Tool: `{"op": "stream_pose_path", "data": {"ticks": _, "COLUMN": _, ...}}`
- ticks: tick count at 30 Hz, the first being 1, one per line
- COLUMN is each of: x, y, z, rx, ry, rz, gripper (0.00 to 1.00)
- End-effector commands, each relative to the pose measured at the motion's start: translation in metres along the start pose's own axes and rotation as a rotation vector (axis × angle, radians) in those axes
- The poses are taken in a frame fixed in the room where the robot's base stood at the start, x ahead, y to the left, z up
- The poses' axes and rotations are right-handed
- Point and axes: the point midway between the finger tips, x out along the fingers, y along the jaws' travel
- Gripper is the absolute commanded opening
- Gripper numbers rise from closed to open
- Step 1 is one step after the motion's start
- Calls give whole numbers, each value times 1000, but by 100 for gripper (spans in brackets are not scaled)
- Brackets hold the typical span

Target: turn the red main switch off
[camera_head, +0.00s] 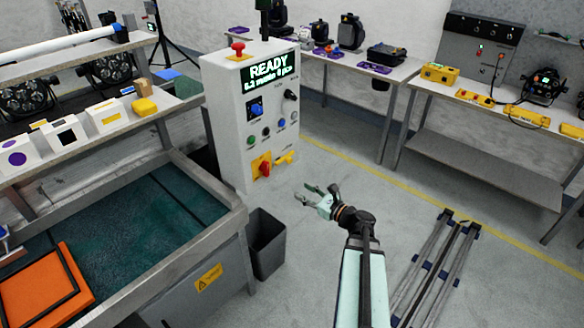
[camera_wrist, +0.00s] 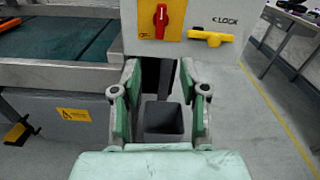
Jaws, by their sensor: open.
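The red main switch (camera_head: 264,168) sits on a yellow plate low on the front of the white control cabinet (camera_head: 228,130). In the wrist view the red switch (camera_wrist: 161,17) shows at the top, its handle upright. My gripper (camera_head: 317,192) is open and empty, in front of the cabinet, to the right of the switch and a little lower. In the wrist view my gripper's fingers (camera_wrist: 160,92) are spread below the switch, apart from it. A yellow handle (camera_wrist: 210,37) beside a "LOCK" label is right of the switch; it also shows in the head view (camera_head: 285,158).
The cabinet display (camera_head: 270,70) reads "READY". A dark bin (camera_head: 268,245) stands on the floor below the cabinet. A metal basin table (camera_head: 150,225) is at the left. Folded tripod legs (camera_head: 435,265) lie at the right. The floor between cabinet and right benches is open.

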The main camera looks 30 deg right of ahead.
Motion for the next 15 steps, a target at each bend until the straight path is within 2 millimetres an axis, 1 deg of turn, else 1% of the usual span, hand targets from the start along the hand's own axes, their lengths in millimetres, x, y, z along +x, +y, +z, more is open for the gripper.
{"op": "stream_pose_path", "data": {"ticks": 1, "x": 0, "y": -2, "z": 4, "rx": 52, "ry": -18, "rz": -12, "gripper": 44}}
{"op": "stream_pose_path", "data": {"ticks": 3, "x": 1, "y": -3, "z": 4, "rx": 100, "ry": -21, "rz": -16, "gripper": 44}}
{"op": "stream_pose_path", "data": {"ticks": 8, "x": 8, "y": -4, "z": 4, "rx": 130, "ry": -19, "rz": -13, "gripper": 44}}
{"op": "stream_pose_path", "data": {"ticks": 11, "x": 20, "y": -4, "z": 5, "rx": 130, "ry": -19, "rz": -13, "gripper": 44}}
{"op": "stream_pose_path", "data": {"ticks": 15, "x": 44, "y": -5, "z": 5, "rx": 128, "ry": -17, "rz": -11, "gripper": 44}}
